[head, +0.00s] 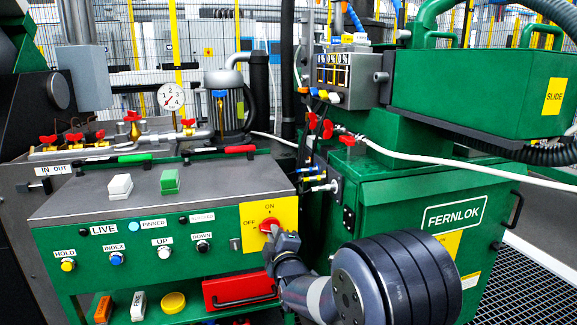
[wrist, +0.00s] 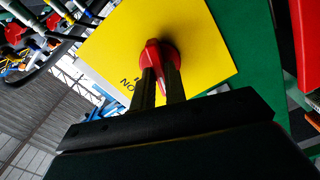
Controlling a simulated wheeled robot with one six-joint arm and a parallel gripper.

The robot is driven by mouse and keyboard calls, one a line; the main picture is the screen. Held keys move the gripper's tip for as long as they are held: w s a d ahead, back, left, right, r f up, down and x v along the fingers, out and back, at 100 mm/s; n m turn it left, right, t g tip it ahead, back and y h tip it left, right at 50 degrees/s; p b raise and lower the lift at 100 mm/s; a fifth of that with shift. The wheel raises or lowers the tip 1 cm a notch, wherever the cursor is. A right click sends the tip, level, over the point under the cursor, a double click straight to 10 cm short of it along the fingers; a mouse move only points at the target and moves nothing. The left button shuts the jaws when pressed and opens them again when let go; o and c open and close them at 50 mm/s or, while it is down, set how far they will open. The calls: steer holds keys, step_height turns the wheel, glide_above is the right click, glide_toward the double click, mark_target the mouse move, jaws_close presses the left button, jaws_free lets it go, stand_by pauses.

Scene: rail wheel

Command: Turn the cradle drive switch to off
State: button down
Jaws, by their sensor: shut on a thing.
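The cradle drive switch is a red rotary knob (head: 269,226) on a yellow plate (head: 287,211) at the right end of the green control panel. The plate reads ON above the knob and OFF to its left. My gripper (head: 275,234) reaches up to the knob from the lower right and covers part of it. In the wrist view the red knob (wrist: 158,54) sits between the two dark fingers of my gripper (wrist: 160,76), which are shut on it. The ON lettering shows beside the fingers there. I cannot tell exactly which mark the knob points at.
The panel (head: 130,210) carries several labelled buttons left of the switch. The green FERNLOK cabinet (head: 400,190) stands close on the right.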

steer(key=shift+n, duration=0.7)
steer(key=n+b, duration=0.1)
steer(key=n, duration=0.1)
steer(key=shift+n, duration=0.3)
steer(key=c, duration=1.3)
jaws_free()
steer(key=shift+s, duration=0.1)
steer(key=shift+b+v, duration=1.25)
steer(key=shift+v, duration=2.2)
steer(key=shift+r, duration=0.1)
